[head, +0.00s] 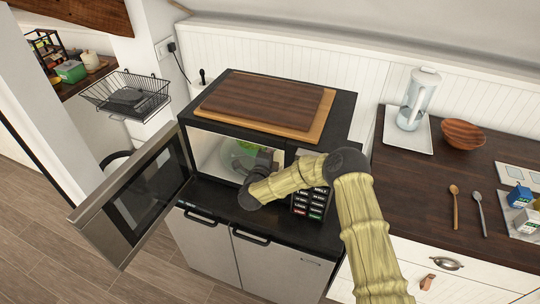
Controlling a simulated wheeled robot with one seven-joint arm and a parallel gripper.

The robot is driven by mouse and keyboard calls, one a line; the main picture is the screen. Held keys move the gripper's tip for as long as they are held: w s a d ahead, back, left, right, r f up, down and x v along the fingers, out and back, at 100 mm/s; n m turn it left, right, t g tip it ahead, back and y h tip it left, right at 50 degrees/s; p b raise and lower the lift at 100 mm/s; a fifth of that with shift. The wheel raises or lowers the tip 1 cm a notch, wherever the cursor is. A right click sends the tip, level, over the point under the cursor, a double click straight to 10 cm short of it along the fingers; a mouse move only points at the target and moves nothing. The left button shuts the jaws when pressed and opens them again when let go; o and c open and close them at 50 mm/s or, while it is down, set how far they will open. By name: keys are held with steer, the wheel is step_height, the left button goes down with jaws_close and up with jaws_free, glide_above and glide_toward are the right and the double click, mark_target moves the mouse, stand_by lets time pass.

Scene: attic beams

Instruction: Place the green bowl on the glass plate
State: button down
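The microwave (218,117) stands with its door (135,200) swung open to the left. Inside its lit cavity, a green bowl (246,147) shows partly, behind my gripper. A pale greenish disc that looks like the glass plate (236,163) shows low in the cavity, largely covered. My arm reaches in from the right, and my gripper (262,160) is at the cavity opening, close to the bowl. Its fingers are hidden or too small to make out, so I cannot tell whether it grips the bowl, or whether the bowl touches the plate.
Wooden boards (265,105) lie on top of the microwave. The control panel (311,203) is right of the opening, beside my arm. The right counter holds a glass pitcher on a white tray (407,133), a wooden bowl (463,134) and two spoons. A wire basket (125,95) hangs left.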

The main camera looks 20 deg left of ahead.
steer(key=shift+w+d+f, duration=0.15)
steer(key=shift+w+d, duration=0.1)
steer(key=shift+d, duration=0.25)
steer(key=shift+s+a+f, duration=0.15)
step_height(320, 180, down, 2)
steer(key=shift+f+p, duration=0.1)
steer(key=shift+p, duration=0.4)
steer(key=shift+w+a+f+p, duration=0.1)
steer(key=shift+w+f+p, duration=0.1)
steer(key=shift+f, duration=0.15)
steer(key=shift+w+f+p, duration=0.1)
steer(key=shift+f+p, duration=0.1)
steer(key=shift+f, duration=0.15)
steer(key=c, duration=1.5)
jaws_free()
steer(key=shift+o, duration=0.2)
steer(key=shift+s, duration=0.1)
steer(key=s+b, duration=0.3)
steer(key=s, duration=0.9)
steer(key=shift+b, duration=0.35)
